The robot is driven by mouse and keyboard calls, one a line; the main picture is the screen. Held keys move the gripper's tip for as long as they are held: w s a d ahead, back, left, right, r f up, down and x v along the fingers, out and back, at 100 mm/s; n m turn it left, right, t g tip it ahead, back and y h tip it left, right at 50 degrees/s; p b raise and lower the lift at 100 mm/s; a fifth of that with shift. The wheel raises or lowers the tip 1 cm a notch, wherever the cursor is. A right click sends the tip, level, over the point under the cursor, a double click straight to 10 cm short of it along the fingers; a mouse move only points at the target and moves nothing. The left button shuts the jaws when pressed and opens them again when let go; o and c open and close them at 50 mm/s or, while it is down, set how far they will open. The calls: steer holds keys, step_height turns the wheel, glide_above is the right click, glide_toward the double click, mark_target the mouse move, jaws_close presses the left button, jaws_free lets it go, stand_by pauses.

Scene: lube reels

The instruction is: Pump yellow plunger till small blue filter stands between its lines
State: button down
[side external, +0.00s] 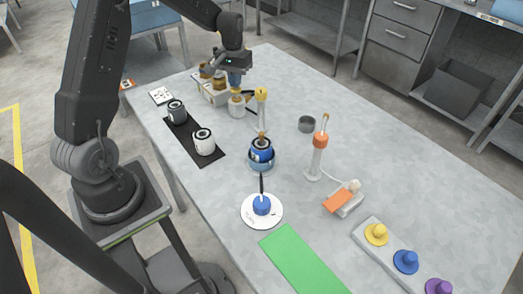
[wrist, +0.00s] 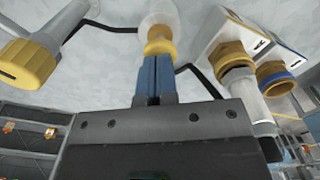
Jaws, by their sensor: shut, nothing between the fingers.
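My gripper (side external: 235,79) is shut and empty, pointing down at the far end of the table. In the wrist view, its blue fingertips (wrist: 155,80) are over the yellow plunger (wrist: 158,42) on a white rounded base, touching it or nearly so. In the side view the white base (side external: 237,104) shows just below the fingers. A white column with a yellow cap (side external: 261,94) stands to its right; the cap also shows in the wrist view (wrist: 28,64). The blue canister (side external: 262,149), seemingly the small blue filter, sits upright in a blue ring-shaped holder. Its lines are too small to make out.
A black canister (side external: 177,112) and a white canister (side external: 204,142) stand on a black mat. Yellow-collared fittings (side external: 208,80) stand close beside my gripper. An orange-collared column (side external: 318,150), a white disc (side external: 250,216), a green mat (side external: 300,262) and a button strip (side external: 389,247) are nearer.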

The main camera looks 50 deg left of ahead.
steer(key=shift+f, duration=1.5)
steer(key=shift+r, duration=0.1)
steer(key=shift+r, duration=3.75)
